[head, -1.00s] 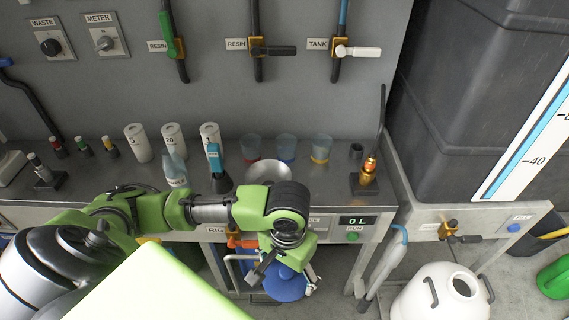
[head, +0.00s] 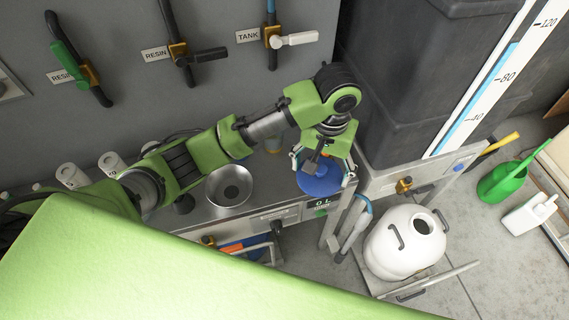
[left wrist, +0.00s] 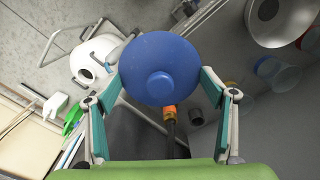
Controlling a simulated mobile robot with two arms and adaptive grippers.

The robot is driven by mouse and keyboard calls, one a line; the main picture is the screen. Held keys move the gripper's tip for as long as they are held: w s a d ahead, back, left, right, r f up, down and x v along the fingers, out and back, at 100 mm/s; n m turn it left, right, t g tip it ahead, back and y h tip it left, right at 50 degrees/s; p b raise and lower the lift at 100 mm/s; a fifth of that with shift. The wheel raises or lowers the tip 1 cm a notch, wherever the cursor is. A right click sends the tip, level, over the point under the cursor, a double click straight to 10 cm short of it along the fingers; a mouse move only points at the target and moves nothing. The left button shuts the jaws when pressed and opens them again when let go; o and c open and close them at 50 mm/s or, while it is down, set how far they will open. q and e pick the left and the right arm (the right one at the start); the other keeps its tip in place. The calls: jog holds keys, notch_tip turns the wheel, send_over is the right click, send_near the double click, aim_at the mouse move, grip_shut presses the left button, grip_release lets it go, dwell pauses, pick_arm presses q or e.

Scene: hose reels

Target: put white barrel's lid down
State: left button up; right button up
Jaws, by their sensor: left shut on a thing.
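A round blue lid (head: 319,184) with a central knob shows in the head view at the right end of the steel bench; it also shows large in the left wrist view (left wrist: 160,68). My left gripper (head: 326,170) is shut on this lid, with a finger at each side of its rim. The lid appears held above the bench top; its exact height is hard to tell. The white barrel (head: 392,262) stands at the lower right, its dark round mouth open, and shows at the upper left in the left wrist view (left wrist: 84,68). My right gripper is not in view.
A metal bowl (head: 229,186) sits on the bench left of the lid. A grey hose nozzle (head: 357,226) hangs between bench and barrel. A large dark tank (head: 400,80) stands behind. A green watering can (head: 503,181) and white jug (head: 530,214) stand right, with clear floor before them.

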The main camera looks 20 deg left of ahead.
pick_arm(q)
jog(key=w+a+f+p, duration=0.1)
jog(key=w+a+f, duration=0.2)
jog(key=a, duration=0.4)
send_over(283, 176)
jog(key=f, duration=0.3)
jog(key=d+f+p, duration=0.1)
jog(key=shift+s+f, duration=0.2)
jog(key=shift+f, duration=0.2)
jog(key=f, duration=0.1)
jog(key=a+f, duration=0.1)
jog(key=f, duration=0.1)
jog(key=shift+w+f, duration=0.15)
jog(key=shift+f, duration=0.55)
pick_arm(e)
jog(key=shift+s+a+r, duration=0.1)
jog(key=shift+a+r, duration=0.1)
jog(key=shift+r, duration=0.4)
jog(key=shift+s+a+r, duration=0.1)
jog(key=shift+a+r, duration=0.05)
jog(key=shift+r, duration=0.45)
pick_arm(q)
jog(key=o, duration=1.1)
jog(key=shift+f, duration=0.1)
